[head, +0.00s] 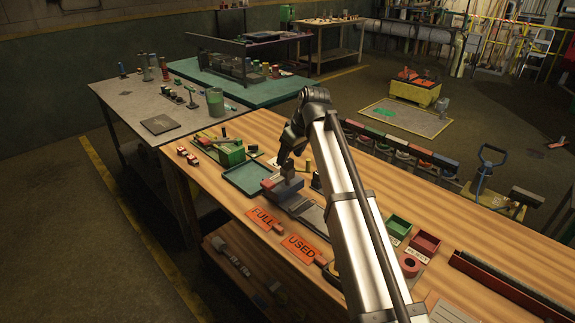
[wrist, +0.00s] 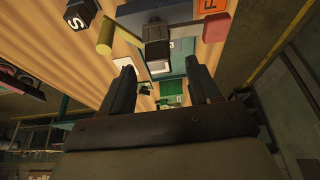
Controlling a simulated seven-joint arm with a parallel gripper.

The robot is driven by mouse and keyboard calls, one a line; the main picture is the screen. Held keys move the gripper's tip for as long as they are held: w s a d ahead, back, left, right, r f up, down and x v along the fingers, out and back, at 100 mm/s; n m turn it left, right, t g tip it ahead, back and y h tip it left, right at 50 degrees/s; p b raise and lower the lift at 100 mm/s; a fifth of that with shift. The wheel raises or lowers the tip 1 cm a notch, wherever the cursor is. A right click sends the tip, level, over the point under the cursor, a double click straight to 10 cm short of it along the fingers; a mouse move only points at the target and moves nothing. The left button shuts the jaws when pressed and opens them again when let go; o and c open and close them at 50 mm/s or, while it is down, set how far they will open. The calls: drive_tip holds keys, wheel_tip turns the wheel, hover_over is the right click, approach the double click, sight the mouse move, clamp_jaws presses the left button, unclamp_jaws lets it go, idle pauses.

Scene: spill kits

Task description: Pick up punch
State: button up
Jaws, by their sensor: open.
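My gripper (head: 286,157) is open over the wooden bench, with its fingers pointing down. In the wrist view its two dark fingers (wrist: 163,70) stand apart with nothing held between them. A dark upright block with a paler square face (wrist: 157,50) shows beyond the gap between the fingertips; it appears to be the punch, though no label confirms it. In the head view a small dark block (head: 287,171) sits just below the fingers, by a grey and red piece. Whether the fingers are beside it is unclear.
A yellow-olive cylinder (wrist: 105,36) and a dark cube marked S (wrist: 77,18) stand close by. A green tray (head: 246,179) lies to the left. Orange FULL (head: 264,219) and USED (head: 304,248) signs lie in front. Green (head: 397,228) and red (head: 425,244) bins stand right of my arm.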

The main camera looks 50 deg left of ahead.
sight(288, 167)
drive_tip(key=shift+x, duration=1.35)
drive_tip(key=c, duration=1.1)
drive_tip(key=shift+o, duration=0.2)
